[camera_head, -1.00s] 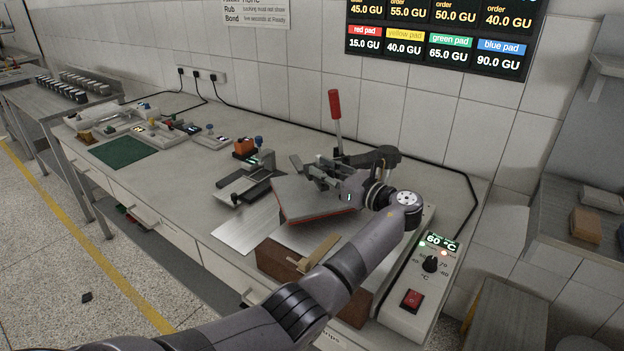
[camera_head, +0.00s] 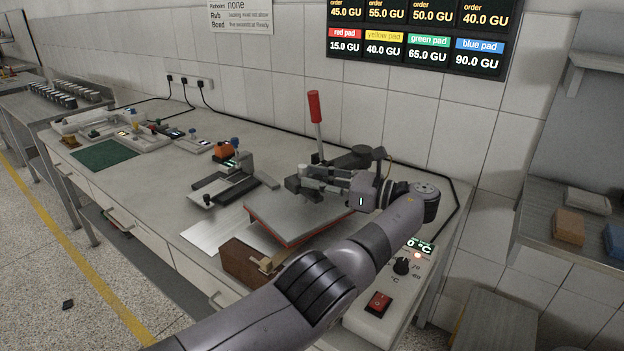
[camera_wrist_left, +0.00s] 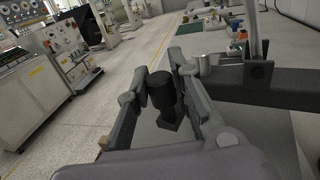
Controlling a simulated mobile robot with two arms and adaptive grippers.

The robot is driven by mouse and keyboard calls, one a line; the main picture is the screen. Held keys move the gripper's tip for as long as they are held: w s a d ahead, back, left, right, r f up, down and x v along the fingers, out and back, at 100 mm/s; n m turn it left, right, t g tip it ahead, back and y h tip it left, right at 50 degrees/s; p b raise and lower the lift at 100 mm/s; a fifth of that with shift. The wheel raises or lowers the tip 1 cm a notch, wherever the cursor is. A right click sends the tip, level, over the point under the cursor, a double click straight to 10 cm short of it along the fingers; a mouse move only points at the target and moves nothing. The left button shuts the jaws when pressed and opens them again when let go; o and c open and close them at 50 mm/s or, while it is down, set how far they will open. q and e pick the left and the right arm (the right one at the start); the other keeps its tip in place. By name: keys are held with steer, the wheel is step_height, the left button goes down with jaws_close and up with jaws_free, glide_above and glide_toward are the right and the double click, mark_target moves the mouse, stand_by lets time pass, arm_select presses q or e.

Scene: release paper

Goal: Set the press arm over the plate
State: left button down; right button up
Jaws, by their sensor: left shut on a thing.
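The press arm is dark, with an upright red handle (camera_head: 314,108) at the back of the bench. Its grey, orange-edged flat head (camera_head: 290,218) appears above the pale lower plate (camera_head: 258,238), covering much of it; the gap between them is unclear. My left gripper (camera_head: 308,178) is above the head's back edge, in front of the handle. In the left wrist view, its fingers (camera_wrist_left: 162,95) are shut on a black knob (camera_wrist_left: 162,88), with the dark arm bar (camera_wrist_left: 285,90) to the right. My right gripper is out of view.
A thin metal sheet (camera_head: 211,230) lies left of the press. A brown block (camera_head: 238,262) stands at its front edge. A control box with a red switch (camera_head: 378,303) is at the right. A small orange-topped device (camera_head: 224,152) stands behind left.

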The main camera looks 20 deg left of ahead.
arm_select(q)
steer(key=shift+d, duration=0.1)
steer(key=c, duration=1.4)
jaws_free()
step_height(320, 180, up, 10)
